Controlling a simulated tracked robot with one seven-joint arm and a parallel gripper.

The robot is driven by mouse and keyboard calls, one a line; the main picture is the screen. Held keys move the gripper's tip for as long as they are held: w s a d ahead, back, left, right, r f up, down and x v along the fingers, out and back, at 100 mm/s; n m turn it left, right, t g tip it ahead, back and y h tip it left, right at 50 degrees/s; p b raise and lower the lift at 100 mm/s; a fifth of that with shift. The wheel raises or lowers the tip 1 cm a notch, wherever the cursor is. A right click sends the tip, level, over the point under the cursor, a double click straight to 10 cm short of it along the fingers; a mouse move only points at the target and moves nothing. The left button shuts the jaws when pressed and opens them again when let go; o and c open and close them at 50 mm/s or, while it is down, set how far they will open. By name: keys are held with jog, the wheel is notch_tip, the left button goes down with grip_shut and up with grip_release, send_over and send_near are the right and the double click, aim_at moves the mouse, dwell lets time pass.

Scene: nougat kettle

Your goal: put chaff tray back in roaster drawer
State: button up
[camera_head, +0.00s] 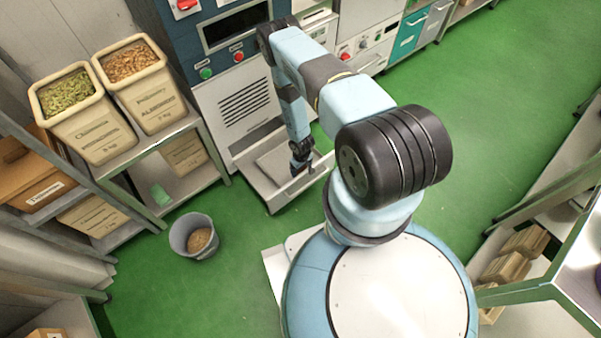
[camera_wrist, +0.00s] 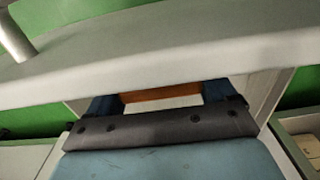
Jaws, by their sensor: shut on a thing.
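The roaster drawer (camera_head: 281,207) is pulled out low at the front of the blue and grey roaster. A flat grey chaff tray (camera_head: 272,160) appears to lie inside it. My gripper (camera_head: 301,169) points down at the tray's front part, just inside the drawer front, and is shut. In the wrist view, a brown-orange strip (camera_wrist: 160,94), apparently the tray's grip, shows between the blue fingers. The pale drawer front crosses the top of the wrist view. Whether the tray sits fully flat cannot be told; my arm hides part of it.
A grey bucket (camera_head: 192,237) with brown contents stands on the green floor left of the drawer. A metal shelf (camera_head: 150,150) with labelled bins stands left of the roaster. Another shelf (camera_head: 560,285) is at the right. The floor (camera_head: 470,110) beyond my arm is clear.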

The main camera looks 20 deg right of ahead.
notch_tip(320, 180, down, 3)
jog(key=shift+f, duration=0.45)
jog(key=shift+c, duration=1)
jog(key=o, duration=1.1)
jog(key=shift+o, duration=0.2)
notch_tip(320, 180, up, 12)
jog(key=shift+s+r, duration=0.1)
